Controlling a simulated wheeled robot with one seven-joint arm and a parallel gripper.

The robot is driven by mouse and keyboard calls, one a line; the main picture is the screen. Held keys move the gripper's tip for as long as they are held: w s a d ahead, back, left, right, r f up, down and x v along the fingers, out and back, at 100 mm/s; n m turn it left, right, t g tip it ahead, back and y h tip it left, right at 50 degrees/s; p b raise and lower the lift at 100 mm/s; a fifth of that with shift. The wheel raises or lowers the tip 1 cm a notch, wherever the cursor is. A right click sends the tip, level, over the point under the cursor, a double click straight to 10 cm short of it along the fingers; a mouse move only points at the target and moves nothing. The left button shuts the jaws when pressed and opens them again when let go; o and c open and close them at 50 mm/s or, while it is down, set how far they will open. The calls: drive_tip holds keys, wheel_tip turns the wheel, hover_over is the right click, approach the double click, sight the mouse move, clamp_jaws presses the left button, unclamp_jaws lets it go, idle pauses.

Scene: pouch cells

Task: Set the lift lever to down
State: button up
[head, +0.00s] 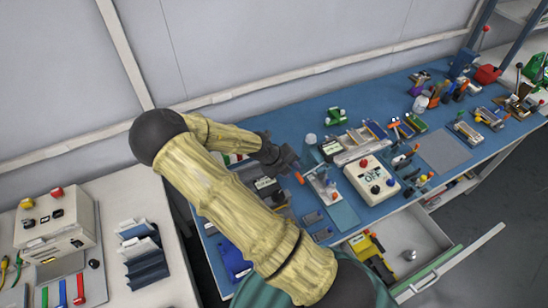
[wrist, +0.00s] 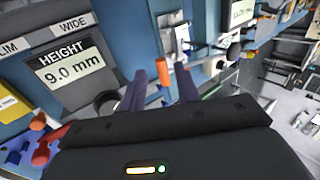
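My gripper (wrist: 162,84) is open in the wrist view, its two dark fingers apart. An orange-tipped peg (wrist: 162,68), which looks like the lift lever's handle, shows between the fingertips, with gaps on both sides. A grey display panel reading "HEIGHT 9.0 mm" (wrist: 65,69) is left of the fingers. In the head view my gripper (head: 286,161) is over the blue bench, just above and left of the orange handle (head: 299,177). The handle's base is hidden, and I cannot read a lever position mark.
A white control box (head: 372,178) with a red button stands right of the gripper on the blue bench (head: 374,102). Other tools and small parts crowd around it. An open drawer (head: 405,238) juts out below the bench front. A separate white table (head: 125,197) is at left.

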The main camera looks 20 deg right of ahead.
drive_tip(key=v, duration=1.1)
drive_tip(key=shift+a+r, duration=0.2)
drive_tip(key=shift+r, duration=0.15)
drive_tip(key=s+f+n+g+y, duration=0.15)
drive_tip(key=s+n+y, duration=0.35)
drive_tip(key=s+n, duration=0.65)
drive_tip(key=s+a+r+n+t, duration=0.1)
drive_tip(key=r+n, duration=0.4)
drive_tip(key=n, duration=0.6)
drive_tip(key=s+a+r+n+t+y, duration=0.1)
drive_tip(key=r+n, duration=0.4)
drive_tip(key=n, duration=0.7)
drive_tip(key=shift+a+r+t, duration=0.4)
drive_tip(key=shift+a+t, duration=0.25)
drive_tip(key=shift+a, duration=0.1)
